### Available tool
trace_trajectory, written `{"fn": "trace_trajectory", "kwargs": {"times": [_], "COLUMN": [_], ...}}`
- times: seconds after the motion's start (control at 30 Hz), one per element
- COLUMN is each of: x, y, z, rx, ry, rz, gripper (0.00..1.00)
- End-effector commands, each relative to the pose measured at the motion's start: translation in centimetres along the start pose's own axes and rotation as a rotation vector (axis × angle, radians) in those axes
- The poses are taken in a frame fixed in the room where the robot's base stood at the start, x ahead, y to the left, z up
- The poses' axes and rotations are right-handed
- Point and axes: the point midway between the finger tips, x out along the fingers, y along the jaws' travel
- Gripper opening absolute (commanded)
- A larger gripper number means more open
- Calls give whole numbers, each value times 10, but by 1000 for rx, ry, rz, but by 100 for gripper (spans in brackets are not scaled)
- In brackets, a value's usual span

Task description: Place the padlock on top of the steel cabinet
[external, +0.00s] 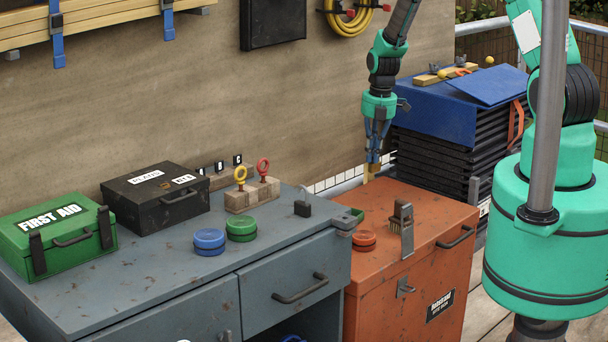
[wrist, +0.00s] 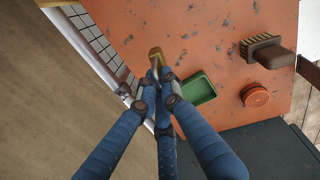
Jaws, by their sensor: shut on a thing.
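My gripper (external: 373,160) is shut on a small brass-coloured thing (wrist: 156,58) with a grey part, which may be the padlock. The fingers hide part of it, so its full shape cannot be told. In the external view, my gripper points down near the rear left edge of the orange chest (external: 440,215), close to the wall. A small black padlock-shaped block (external: 303,208) with a thin loop stands on the grey steel cabinet (external: 280,245), near its right end. My gripper is apart from it, to its right.
The cabinet top also bears a green first aid box (external: 60,235), a black cash box (external: 155,198), blue (external: 209,241) and green (external: 241,228) discs and a wooden block (external: 252,194). A green tray (wrist: 198,90), red disc (wrist: 255,95) and brush (wrist: 267,50) are on the chest.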

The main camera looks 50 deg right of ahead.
Motion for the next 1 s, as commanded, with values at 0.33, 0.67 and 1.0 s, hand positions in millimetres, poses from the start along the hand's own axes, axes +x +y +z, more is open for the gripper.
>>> {"fn": "trace_trajectory", "kwargs": {"times": [0.33, 0.67, 1.0], "x": [-1, -30, -126], "y": [0, 4, 14], "z": [0, 1, 1], "rx": [0, 0, -1], "ry": [0, -2, -4], "rz": [1, 3, 5], "gripper": [0, 0, 0]}}
